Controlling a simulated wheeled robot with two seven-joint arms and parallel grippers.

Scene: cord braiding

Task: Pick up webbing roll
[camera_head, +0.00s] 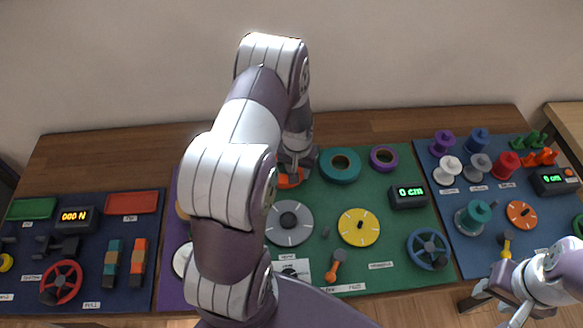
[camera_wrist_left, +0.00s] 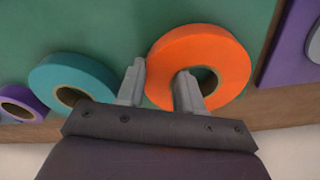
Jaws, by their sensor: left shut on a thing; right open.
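The orange webbing roll (camera_wrist_left: 222,55) lies on the green mat in the left wrist view. In the head view only part of this orange roll (camera_head: 288,181) shows under my left gripper (camera_head: 296,170). My left gripper (camera_wrist_left: 161,72) is shut on the roll's ring wall, one finger in the hole and one outside the rim. A teal roll (camera_head: 340,166) and a smaller purple roll (camera_head: 384,158) lie beside it to the right in the head view. My right gripper (camera_head: 492,293) is open and empty at the front right.
The green mat (camera_head: 385,280) also bears a grey dial (camera_head: 289,222), a yellow dial (camera_head: 359,227), a display (camera_head: 408,197) and a blue handwheel (camera_head: 428,249). Spools stand on the blue mat at right. My left arm hides much of the purple mat.

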